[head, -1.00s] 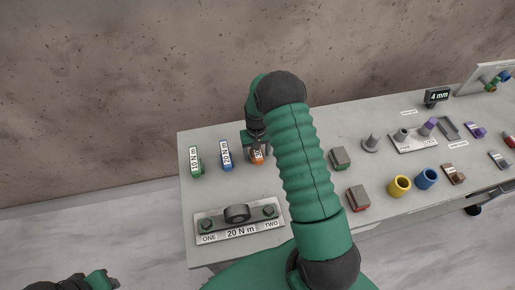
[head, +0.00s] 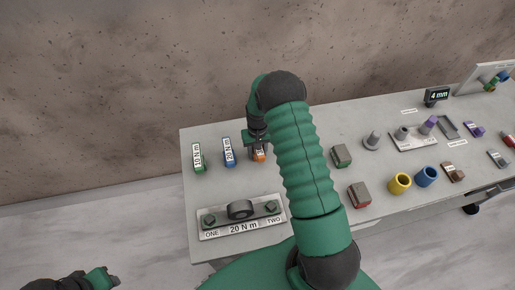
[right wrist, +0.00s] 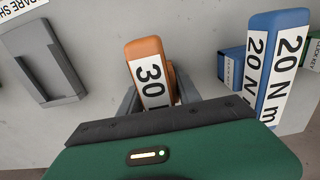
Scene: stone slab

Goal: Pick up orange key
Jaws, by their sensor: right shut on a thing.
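The orange key (head: 260,154) stands on the grey slab right of the blue key, partly hidden by my right gripper in the head view. In the right wrist view the orange key (right wrist: 150,72) shows a white label reading 30, its lower part hidden behind my gripper's body. My right gripper (right wrist: 153,100) is shut on it, a finger on either side; it also shows in the head view (head: 258,152). I cannot tell whether the key is clear of the slab. My left gripper (head: 108,279) is at the bottom left, off the slab; its jaws are too small to judge.
The blue 20 N m key (head: 229,153) and green 10 N m key (head: 199,157) stand to the left. A plate with two bolts (head: 241,218) lies in front. Green (head: 341,156) and red (head: 359,195) blocks and yellow (head: 399,183) and blue (head: 426,176) cups lie right of my arm.

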